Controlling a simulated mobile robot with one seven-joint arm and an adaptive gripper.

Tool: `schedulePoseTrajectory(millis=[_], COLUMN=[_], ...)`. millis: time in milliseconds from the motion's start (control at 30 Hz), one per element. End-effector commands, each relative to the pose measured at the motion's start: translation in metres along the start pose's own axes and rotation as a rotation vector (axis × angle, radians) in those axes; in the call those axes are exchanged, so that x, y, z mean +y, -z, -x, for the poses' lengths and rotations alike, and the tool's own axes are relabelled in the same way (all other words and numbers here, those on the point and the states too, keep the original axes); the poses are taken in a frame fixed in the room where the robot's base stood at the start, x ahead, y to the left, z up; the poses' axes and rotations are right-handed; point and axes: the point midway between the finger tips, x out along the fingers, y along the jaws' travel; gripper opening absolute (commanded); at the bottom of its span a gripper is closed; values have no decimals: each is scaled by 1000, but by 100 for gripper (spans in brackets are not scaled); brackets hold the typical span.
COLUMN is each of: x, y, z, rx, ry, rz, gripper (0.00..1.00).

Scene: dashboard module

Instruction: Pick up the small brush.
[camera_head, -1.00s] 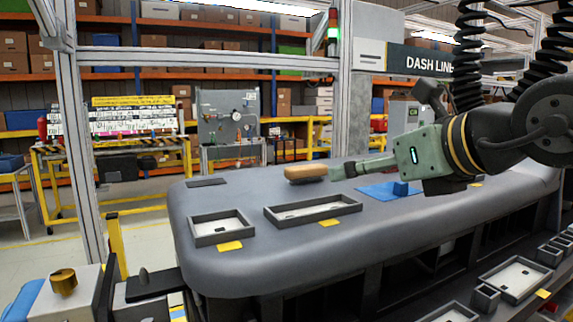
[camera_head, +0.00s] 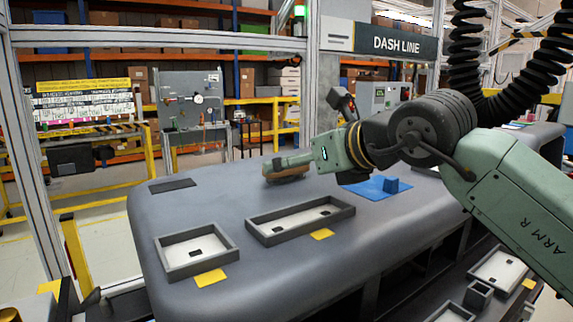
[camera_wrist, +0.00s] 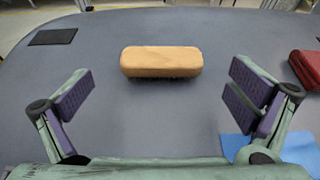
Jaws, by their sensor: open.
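The small brush (camera_wrist: 161,61) has a tan wooden block back with dark bristles under it, and it lies on the grey padded dashboard top (camera_head: 225,195). In the head view the brush (camera_head: 287,175) is partly hidden behind my gripper (camera_head: 283,163). In the wrist view my gripper (camera_wrist: 160,98) is open, with its two purple-padded fingers wide apart and nothing between them. The brush lies crosswise just beyond the fingertips, roughly centred between them and apart from both pads.
Two grey-rimmed trays, a long one (camera_head: 300,222) and a short one (camera_head: 170,268), sit toward the front. A dark red object (camera_wrist: 306,68) is at the right. A dark pad (camera_head: 172,185) lies left.

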Motion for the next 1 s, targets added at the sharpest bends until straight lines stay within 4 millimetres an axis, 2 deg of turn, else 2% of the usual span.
schedulePoseTrajectory(millis=[100,233,533,1000], x=[-1,-1,-2,-2], y=[-8,-5,-3,-3], z=[-18,-34,-40,-39], rx=[2,1,-1,0], ry=[-3,-2,-1,-1], rz=[1,1,1,0], gripper=[100,100,100,69])
